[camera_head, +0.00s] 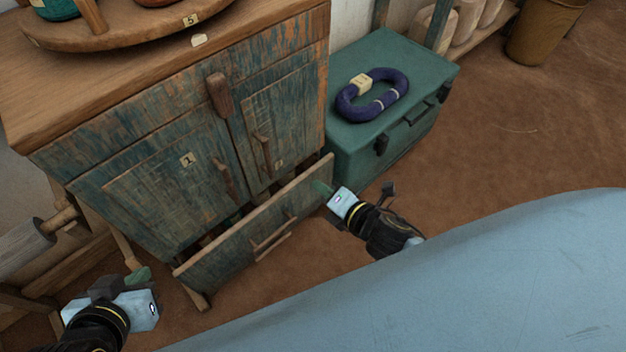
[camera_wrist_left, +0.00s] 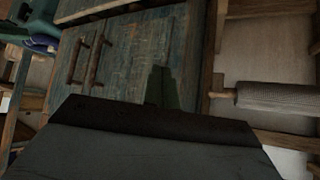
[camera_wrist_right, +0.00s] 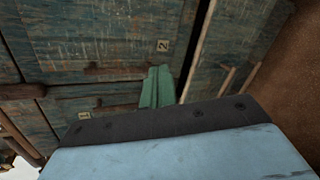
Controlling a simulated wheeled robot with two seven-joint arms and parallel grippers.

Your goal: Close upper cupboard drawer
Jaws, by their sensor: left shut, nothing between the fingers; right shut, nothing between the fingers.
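The worn blue-green cupboard (camera_head: 150,140) stands at the left of the head view. A low drawer (camera_head: 235,235) below its two doors is pulled out, with a wooden bar handle (camera_head: 271,243) on its front. The cupboard's top band (camera_head: 255,70) looks flush. My right gripper (camera_head: 322,187) is shut and empty at the right end of the drawer front; contact is unclear. In the right wrist view its green fingers (camera_wrist_right: 156,88) are beside the drawer's top edge (camera_wrist_right: 200,45). My left gripper (camera_head: 139,276) is shut and empty, left of the drawer and apart from it.
A green chest (camera_head: 390,60) with a dark blue looped bundle (camera_head: 372,95) on it stands right of the cupboard. A round wooden tray (camera_head: 130,30) rests on the cupboard top. A roller (camera_head: 25,245) is at the left. Brown floor (camera_head: 520,130) is open at right.

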